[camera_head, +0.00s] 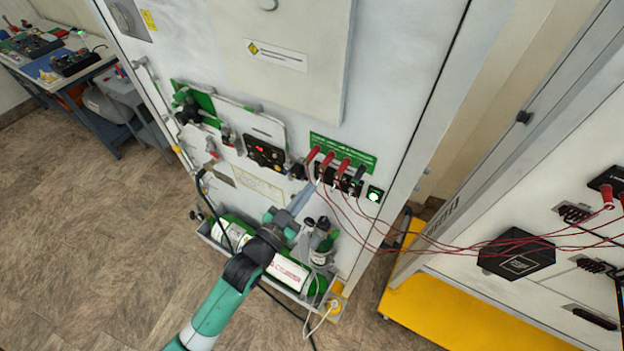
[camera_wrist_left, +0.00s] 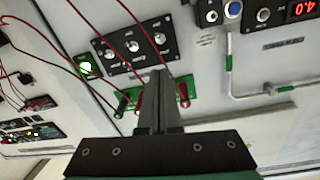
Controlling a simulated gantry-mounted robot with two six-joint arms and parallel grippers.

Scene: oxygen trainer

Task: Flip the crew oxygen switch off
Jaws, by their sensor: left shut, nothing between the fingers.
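A black switch strip with several silver toggles shows in the wrist view (camera_wrist_left: 135,46). It sits on the white cabinet (camera_head: 400,120) beside a green label (camera_head: 355,155). Red upright parts (camera_head: 328,159) and a black one stand along the label. A lit green indicator (camera_head: 375,195) is at the strip's end and also shows in the wrist view (camera_wrist_left: 87,66). My left gripper (camera_head: 312,186) is shut and empty, in front of the strip's left end; its fingers (camera_wrist_left: 159,76) cover part of the strip. I cannot read which toggle is the crew oxygen switch, or its position.
Thin red wires (camera_head: 430,240) hang from the strip to the right cabinet, which has a black box (camera_head: 516,257). A green cylinder (camera_head: 310,282) lies in a low tray under my left arm. A red-digit display (camera_head: 265,152) is left of the strip. Floor at left is clear.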

